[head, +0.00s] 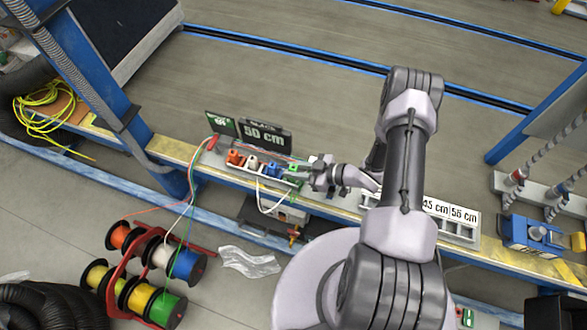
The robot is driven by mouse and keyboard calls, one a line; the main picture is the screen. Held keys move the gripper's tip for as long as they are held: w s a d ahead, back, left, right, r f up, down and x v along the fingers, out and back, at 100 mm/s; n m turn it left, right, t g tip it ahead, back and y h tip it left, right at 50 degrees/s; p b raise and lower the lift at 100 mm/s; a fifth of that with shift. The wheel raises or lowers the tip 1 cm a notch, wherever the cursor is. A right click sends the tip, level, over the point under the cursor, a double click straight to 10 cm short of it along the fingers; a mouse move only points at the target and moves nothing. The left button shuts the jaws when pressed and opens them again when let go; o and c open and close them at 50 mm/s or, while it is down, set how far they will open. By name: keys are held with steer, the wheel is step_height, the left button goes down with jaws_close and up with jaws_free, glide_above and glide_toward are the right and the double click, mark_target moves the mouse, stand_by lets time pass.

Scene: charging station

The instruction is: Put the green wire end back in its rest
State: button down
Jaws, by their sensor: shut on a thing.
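My gripper (308,178) is at the right end of the row of coloured rests, right beside the green rest (293,169). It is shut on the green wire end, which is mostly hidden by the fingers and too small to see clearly. The green wire (190,200) rises from the spools to the left end of the workbench, where thin wires run along behind the rests toward my gripper. I cannot tell whether the wire end touches the green rest.
Orange (235,157), white (252,162) and blue (271,169) rests stand left of the green one. A "50 cm" display (264,135) stands behind them. A tray with length labels (462,212) lies right of my arm. Wire spools (167,305) stand on the floor at left.

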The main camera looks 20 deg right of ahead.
steer(key=shift+f+b, duration=0.6)
steer(key=shift+f, duration=0.6)
steer(key=c, duration=1.1)
jaws_free()
steer(key=shift+c, duration=0.2)
steer(key=shift+r, duration=0.1)
steer(key=p+v, duration=0.5)
steer(key=v, duration=1.2)
steer(key=shift+d+p, duration=0.2)
steer(key=shift+p, duration=0.1)
steer(key=shift+s, duration=0.1)
